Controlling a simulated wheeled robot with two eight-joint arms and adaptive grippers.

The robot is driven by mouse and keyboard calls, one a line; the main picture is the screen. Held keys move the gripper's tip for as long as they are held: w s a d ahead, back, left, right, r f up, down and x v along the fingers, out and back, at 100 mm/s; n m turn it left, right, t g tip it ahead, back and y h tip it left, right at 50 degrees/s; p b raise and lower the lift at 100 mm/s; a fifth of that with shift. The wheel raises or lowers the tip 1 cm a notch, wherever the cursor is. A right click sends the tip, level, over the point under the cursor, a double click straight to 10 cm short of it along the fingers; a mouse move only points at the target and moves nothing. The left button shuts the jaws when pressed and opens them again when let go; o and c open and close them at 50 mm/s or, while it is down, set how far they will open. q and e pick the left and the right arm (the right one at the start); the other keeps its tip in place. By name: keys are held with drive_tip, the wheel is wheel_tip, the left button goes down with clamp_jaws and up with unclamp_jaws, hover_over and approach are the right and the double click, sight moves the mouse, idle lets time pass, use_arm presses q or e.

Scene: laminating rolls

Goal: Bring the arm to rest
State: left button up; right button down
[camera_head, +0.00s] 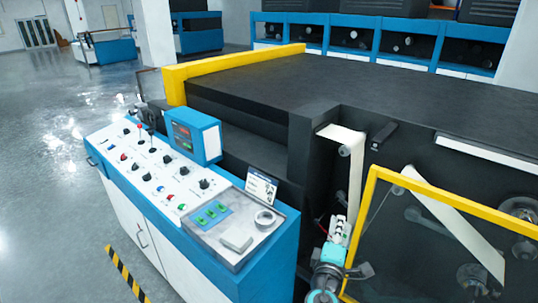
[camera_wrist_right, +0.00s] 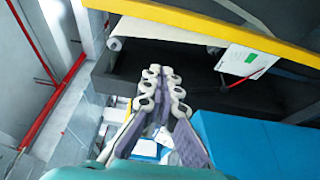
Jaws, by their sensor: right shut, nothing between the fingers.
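My right arm comes up from the bottom edge in the head view, with the right gripper (camera_head: 338,228) pointing upward between the control console and the yellow-framed guard door. In the right wrist view the gripper (camera_wrist_right: 163,75) has its two fingers close together at the tips, with nothing held between them. My left arm and gripper are not in view.
A blue and white control console (camera_head: 150,175) with knobs and a small screen (camera_head: 183,138) stands left of the gripper. The yellow-framed door (camera_head: 440,205) is close on the right. A white web strip (camera_head: 355,185) hangs behind the gripper. Open grey floor (camera_head: 50,200) lies left.

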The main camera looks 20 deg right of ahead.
drive_tip(key=s+a+f+m+g+y, duration=0.5)
drive_tip(key=s+f+m, duration=0.1)
drive_tip(key=f+m, duration=0.2)
drive_tip(key=s+a+f+m+g+y, duration=0.2)
drive_tip(key=s+a+y, duration=0.3)
drive_tip(key=a, duration=0.5)
drive_tip(key=shift+s+a+m+y, duration=0.2)
drive_tip(key=shift+a+m+y, duration=0.1)
drive_tip(key=shift+a+y, duration=0.1)
